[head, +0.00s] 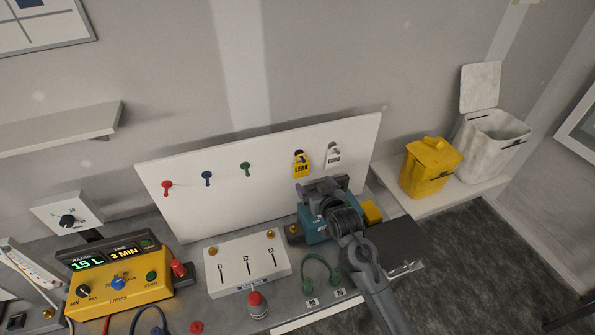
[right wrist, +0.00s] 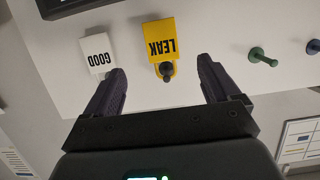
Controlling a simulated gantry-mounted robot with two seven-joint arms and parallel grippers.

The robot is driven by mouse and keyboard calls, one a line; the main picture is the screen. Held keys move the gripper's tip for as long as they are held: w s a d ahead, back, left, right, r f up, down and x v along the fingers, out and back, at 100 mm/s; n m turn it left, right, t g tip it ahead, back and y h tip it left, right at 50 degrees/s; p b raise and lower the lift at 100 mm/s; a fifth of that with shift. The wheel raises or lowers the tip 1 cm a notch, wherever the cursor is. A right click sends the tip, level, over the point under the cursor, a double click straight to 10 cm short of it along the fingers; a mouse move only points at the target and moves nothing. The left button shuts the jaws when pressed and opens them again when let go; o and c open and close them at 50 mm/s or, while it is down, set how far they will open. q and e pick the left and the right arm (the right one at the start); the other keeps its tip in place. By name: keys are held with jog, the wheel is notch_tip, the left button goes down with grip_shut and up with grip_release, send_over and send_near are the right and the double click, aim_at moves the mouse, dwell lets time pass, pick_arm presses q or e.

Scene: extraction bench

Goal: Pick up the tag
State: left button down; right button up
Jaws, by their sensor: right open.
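A yellow tag marked LEAK (head: 301,167) hangs on a peg on the upright white board. A white tag (head: 333,158) hangs to its right, and the right wrist view reads it as GOOD (right wrist: 97,53). My right gripper (head: 322,186) is open and empty in front of the board, just below the tags in the head view. In the right wrist view, the yellow tag (right wrist: 160,40) and its peg lie between the lines of the two purple fingers (right wrist: 163,82), beyond their tips. The white tag is just past one fingertip. My left gripper is not in view.
Red (head: 167,186), blue (head: 207,178) and green (head: 245,168) pegs stick out of the board to the left. A teal device (head: 313,231) stands below the gripper, partly hidden by it. A white slider box (head: 247,265) and yellow control box (head: 120,285) stand on the bench.

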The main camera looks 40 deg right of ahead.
send_near(301, 168)
jog(key=x, duration=0.3)
jog(key=shift+w+d+f+p, duration=0.4)
jog(key=shift+w+p, duration=0.05)
jog(key=shift+p, duration=0.05)
jog(key=p+x, duration=0.1)
jog(key=x, duration=0.2)
jog(key=shift+w, duration=0.35)
jog(key=shift+w+d+f, duration=0.1)
jog(key=shift+w+f, duration=0.15)
jog(key=shift+w, duration=0.2)
jog(key=c, duration=1.1)
